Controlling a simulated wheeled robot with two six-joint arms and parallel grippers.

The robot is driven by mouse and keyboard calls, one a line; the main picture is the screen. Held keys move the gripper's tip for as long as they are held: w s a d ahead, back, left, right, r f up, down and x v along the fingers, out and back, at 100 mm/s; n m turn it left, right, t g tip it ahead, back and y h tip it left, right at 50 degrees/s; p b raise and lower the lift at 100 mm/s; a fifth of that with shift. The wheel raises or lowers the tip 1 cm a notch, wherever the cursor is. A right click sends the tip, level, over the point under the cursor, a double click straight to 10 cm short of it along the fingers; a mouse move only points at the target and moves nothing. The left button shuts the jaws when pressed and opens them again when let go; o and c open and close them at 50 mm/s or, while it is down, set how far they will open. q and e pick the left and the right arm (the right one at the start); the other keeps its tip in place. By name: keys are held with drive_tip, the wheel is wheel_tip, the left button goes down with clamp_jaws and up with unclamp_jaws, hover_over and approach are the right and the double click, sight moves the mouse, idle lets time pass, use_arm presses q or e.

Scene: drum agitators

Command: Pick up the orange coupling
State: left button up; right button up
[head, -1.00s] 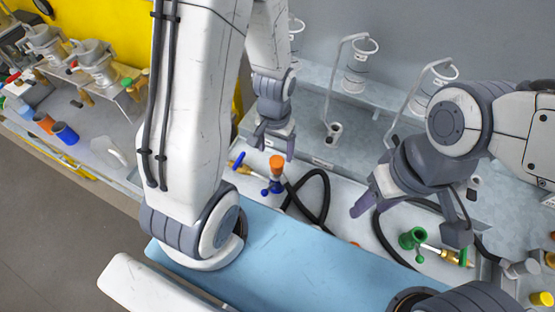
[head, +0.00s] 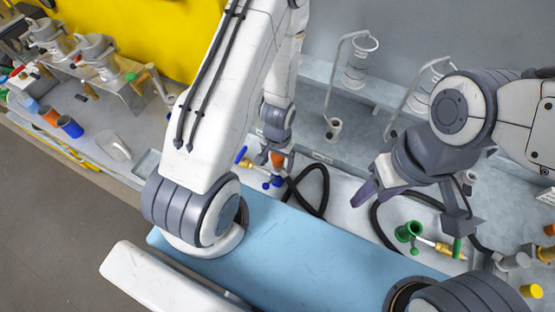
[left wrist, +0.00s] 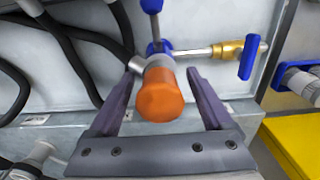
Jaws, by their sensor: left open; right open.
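In the left wrist view the coupling (left wrist: 160,95) stands between the two fingers of my left gripper (left wrist: 161,76), with a gap on each side. In the head view my left gripper (head: 275,158) is open around it, and partly hides it. My right gripper (head: 411,220) is open and empty, over the bench near a green valve (head: 407,231).
A brass fitting with a blue lever (left wrist: 249,57) lies beside the coupling. Black hoses (head: 316,192) curve close by on the right. Wire-frame holders (head: 333,130) stand behind. At far left, a bench holds orange and blue cups (head: 69,126).

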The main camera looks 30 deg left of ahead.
use_arm(q)
drive_tip(key=shift+f, duration=0.25)
clamp_jaws()
drive_tip(key=shift+r, duration=0.1)
drive_tip(key=shift+r+b, duration=0.45)
drive_tip(key=shift+r, duration=0.25)
drive_tip(key=r, duration=0.1)
drive_tip(key=d+r+b, duration=0.1)
drive_tip(key=r, duration=0.1)
drive_tip(key=s+d+r+b, duration=0.2)
drive_tip(key=d+r, duration=0.4)
drive_tip(key=d, duration=0.4)
drive_tip(key=shift+s+d+r, duration=0.2)
drive_tip(key=shift+d+r, duration=0.05)
